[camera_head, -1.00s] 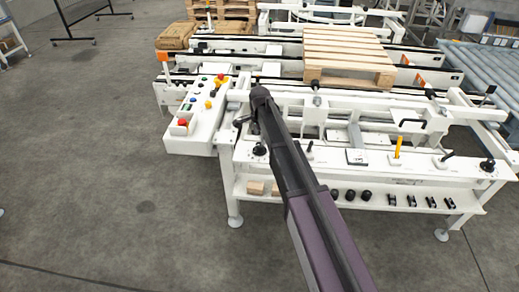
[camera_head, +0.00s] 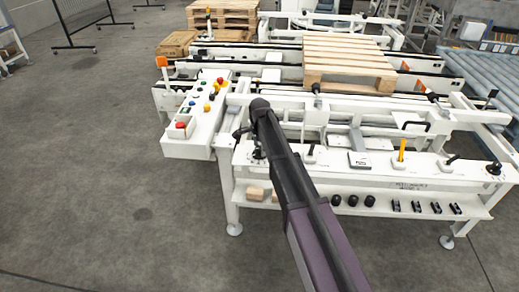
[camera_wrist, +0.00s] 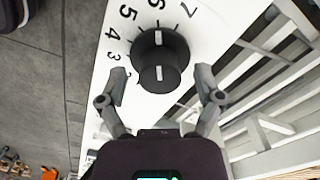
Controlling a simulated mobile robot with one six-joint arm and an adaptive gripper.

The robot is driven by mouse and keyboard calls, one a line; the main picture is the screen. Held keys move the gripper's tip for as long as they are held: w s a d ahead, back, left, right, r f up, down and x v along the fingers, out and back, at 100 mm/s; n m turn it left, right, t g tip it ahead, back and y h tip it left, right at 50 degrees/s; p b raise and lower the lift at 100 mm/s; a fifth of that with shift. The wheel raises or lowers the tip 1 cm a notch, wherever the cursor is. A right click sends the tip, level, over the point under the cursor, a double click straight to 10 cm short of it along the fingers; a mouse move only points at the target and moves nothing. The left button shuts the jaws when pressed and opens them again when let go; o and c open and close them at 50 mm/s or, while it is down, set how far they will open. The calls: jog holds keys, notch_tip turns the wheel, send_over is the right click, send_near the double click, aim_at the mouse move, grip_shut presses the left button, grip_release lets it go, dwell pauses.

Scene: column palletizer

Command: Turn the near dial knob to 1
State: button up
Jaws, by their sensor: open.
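A round black dial knob (camera_wrist: 159,62) with a white line across its top sits on a white panel in the wrist view. Printed numbers 2 to 7 curve around its left and upper side. The white line runs up and down in the picture, its upper end toward the 6. No 1 is visible; the left finger covers part of the panel below the 2. My gripper (camera_wrist: 161,84) is open, with one finger on either side of the knob's lower part, apart from it. In the head view my arm largely hides the gripper over the white bench's left end.
The white bench (camera_head: 330,170) carries a yellow handle (camera_head: 402,149), levers and another black knob (camera_head: 494,168). A control box (camera_head: 188,143) with coloured buttons stands left of my arm. A wooden pallet (camera_head: 347,60) lies behind.

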jog(key=shift+c, duration=0.3)
jog(key=c, duration=1.1)
